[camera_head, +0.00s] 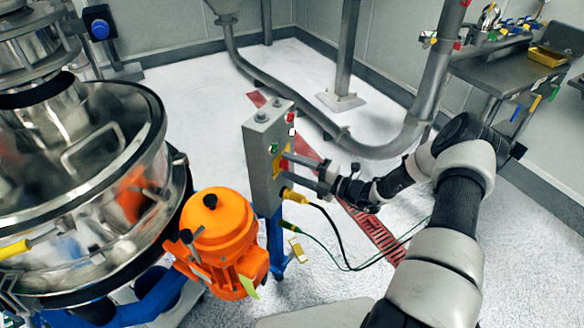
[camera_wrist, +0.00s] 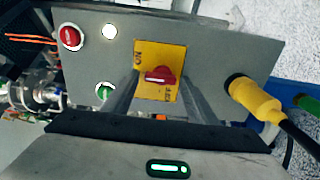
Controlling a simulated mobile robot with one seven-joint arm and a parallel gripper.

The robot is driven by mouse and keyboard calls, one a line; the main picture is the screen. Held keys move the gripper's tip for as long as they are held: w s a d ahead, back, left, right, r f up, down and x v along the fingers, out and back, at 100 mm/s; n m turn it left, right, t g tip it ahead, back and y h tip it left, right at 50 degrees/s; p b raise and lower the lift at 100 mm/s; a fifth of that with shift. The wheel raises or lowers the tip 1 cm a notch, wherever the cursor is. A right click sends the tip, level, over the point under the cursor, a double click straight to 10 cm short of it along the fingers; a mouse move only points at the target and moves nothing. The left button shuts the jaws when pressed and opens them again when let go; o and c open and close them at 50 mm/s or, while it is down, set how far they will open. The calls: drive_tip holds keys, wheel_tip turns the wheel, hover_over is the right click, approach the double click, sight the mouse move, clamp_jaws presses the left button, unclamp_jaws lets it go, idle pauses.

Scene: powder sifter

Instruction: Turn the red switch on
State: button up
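The red switch (camera_wrist: 160,75) is a rotary knob on a yellow plate (camera_wrist: 146,57) on the grey control box. In the wrist view its handle lies roughly level in the picture, across the plate. The grey control box (camera_head: 262,165) stands near the middle of the head view. My gripper (camera_head: 286,167) reaches it from the right. In the wrist view my two fingers (camera_wrist: 158,92) are apart, one on each side of the switch, with the knob between the tips. I cannot tell whether the fingertips touch it. In the head view the fingers hide most of the switch.
A red button (camera_wrist: 70,37), a white lamp (camera_wrist: 110,31) and a green button (camera_wrist: 105,91) sit left of the switch. A yellow cable plug (camera_wrist: 253,101) sits right. An orange motor (camera_head: 220,240) and a steel sifter (camera_head: 130,215) stand left of the box. Pipes (camera_head: 345,60) rise behind.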

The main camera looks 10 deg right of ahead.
idle(0.3)
drive_tip(key=v, duration=1.7)
drive_tip(key=shift+s+d, duration=0.15)
drive_tip(key=shift+d, duration=0.05)
drive_tip(key=s+a+r+n+g+h+p, duration=0.2)
drive_tip(key=s+a+r+n+g+h, duration=0.25)
drive_tip(key=r+n, duration=0.55)
drive_tip(key=s+a+r+n+g+h+p, duration=0.25)
drive_tip(key=s+a+r+n, duration=0.25)
drive_tip(key=a+r+n, duration=0.45)
drive_tip(key=s+a+r+n+g+h+p, duration=0.15)
drive_tip(key=s+a+r+n+g, duration=0.3)
drive_tip(key=r+n, duration=0.6)
drive_tip(key=s+d+r+n+t+h+p, duration=0.1)
drive_tip(key=s+r+n, duration=0.2)
drive_tip(key=n, duration=0.1)
drive_tip(key=s+d+r+n+t+h+p, duration=0.2)
drive_tip(key=r+n, duration=0.2)
drive_tip(key=n, duration=0.1)
drive_tip(key=s+d+r+n+t+h+p, duration=0.1)
drive_tip(key=s+d+r+n+t+h, duration=0.1)
drive_tip(key=s+r+n, duration=0.1)
drive_tip(key=shift+s+d+r+n+t+p, duration=0.15)
drive_tip(key=shift+r+n, duration=0.15)
drive_tip(key=shift+n, duration=0.25)
drive_tip(key=shift+s+d+r+n+t+p, duration=0.1)
drive_tip(key=shift+s+r+n+p, duration=0.15)
drive_tip(key=shift+n, duration=0.3)
